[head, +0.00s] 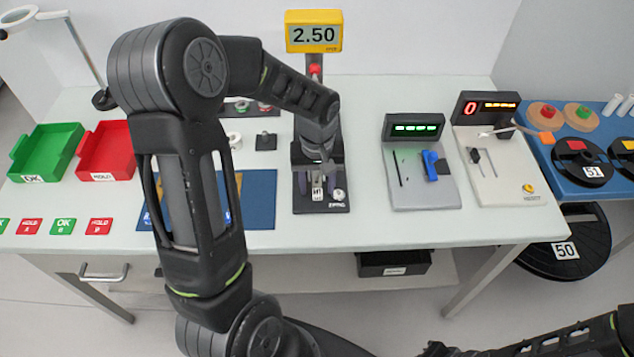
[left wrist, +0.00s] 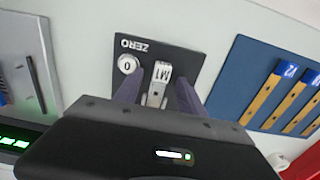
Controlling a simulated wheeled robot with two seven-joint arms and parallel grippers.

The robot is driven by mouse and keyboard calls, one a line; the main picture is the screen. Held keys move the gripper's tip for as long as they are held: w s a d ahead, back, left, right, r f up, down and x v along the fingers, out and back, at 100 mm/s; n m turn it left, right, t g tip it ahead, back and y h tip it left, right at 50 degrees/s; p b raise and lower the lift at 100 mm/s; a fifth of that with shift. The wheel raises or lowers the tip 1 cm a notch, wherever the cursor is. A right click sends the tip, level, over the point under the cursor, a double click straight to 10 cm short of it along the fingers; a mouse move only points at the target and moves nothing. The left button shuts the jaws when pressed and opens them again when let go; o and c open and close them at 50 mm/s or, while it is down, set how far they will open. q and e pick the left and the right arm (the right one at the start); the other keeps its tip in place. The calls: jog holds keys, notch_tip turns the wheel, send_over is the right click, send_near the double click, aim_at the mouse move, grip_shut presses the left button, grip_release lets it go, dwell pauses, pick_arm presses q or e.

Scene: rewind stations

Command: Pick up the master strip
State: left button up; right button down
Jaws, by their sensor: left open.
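The master strip (left wrist: 162,76), a pale piece labelled M1, lies on a dark ZERO block beside a round white button. It also shows in the head view (head: 317,193), under my left gripper (head: 318,183). In the left wrist view, the two purple fingers of my left gripper (left wrist: 156,94) are open, one on each side of the strip. I cannot tell whether they touch it. The gripper body hides the strip's near end. Part of my right arm shows at the lower right of the head view, its gripper not discernible.
A blue mat (head: 262,205) with yellow strips (left wrist: 265,100) lies beside the ZERO block, partly behind my left arm. Grey stations (head: 430,195) stand to the right. A yellow display (head: 314,47) reads 2.50. Green (head: 45,150) and red (head: 107,155) trays are at left.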

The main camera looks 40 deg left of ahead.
pick_arm(q)
jog(key=shift+c, duration=0.2)
dwell(0.3)
grip_shut()
dwell(0.4)
